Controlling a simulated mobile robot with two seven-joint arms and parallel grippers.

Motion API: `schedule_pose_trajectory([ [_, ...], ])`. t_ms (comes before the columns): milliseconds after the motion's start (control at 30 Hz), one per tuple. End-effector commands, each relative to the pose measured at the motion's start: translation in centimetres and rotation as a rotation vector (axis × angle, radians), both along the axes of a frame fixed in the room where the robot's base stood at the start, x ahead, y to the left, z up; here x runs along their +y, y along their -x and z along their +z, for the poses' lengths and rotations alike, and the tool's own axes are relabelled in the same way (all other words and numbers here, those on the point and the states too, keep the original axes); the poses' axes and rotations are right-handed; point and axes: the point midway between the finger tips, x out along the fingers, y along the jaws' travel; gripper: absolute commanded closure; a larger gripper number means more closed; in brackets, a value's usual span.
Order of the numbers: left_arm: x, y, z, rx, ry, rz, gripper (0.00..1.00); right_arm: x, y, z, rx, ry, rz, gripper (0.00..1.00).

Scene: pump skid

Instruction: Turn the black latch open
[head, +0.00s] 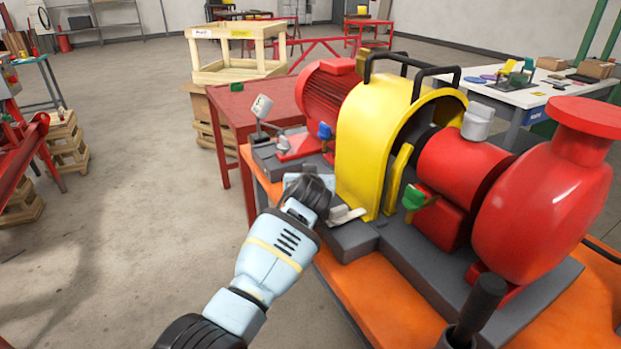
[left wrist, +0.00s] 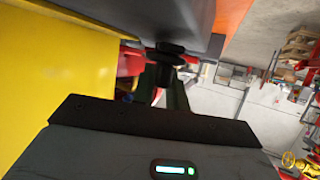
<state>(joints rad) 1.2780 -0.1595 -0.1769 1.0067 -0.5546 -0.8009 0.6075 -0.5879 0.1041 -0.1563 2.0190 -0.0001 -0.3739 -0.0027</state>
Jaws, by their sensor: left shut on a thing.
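My left gripper (head: 312,190) reaches in from the lower left in the head view. It is at the near left foot of the yellow guard (head: 362,140), just above the grey skid base (head: 352,242). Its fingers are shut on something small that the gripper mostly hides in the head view. In the left wrist view a black knob-like part, apparently the black latch (left wrist: 170,58), shows below the grey base edge, beyond the dark gripper body. The yellow guard (left wrist: 55,75) fills the left of that view. I cannot tell how far the latch is turned.
A red motor (head: 327,95) stands behind the guard and a large red pump (head: 540,210) to its right. Blue (head: 325,131) and green (head: 413,198) handles and a grey gauge-like part (head: 262,107) stick up nearby.

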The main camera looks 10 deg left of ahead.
Motion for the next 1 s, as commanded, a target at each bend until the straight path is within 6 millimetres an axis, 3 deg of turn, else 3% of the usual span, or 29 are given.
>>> schedule_pose_trajectory([
  [133,-0.1,0.0,-0.2,0.003,0.002,-0.001,1.0,0.0,0.0,0.0,-0.001,0.0,0.0,0.64],
  [167,-0.1,0.0,-0.2,0.003,0.002,-0.001,0.83,0.0,0.0,0.0,-0.001,0.0,0.0,0.64],
  [300,0.0,0.0,-0.1,0.002,0.001,-0.001,0.65,0.0,-0.1,0.0,-0.001,0.0,0.0,0.64],
  [667,-0.1,0.2,0.1,0.0,0.0,-0.001,0.64,0.0,-0.1,0.1,-0.003,-0.001,0.0,0.64],
  [1000,-0.7,3.1,1.5,-0.003,0.003,-0.002,0.64,0.0,-0.7,1.1,-0.018,0.0,-0.001,0.64],
])
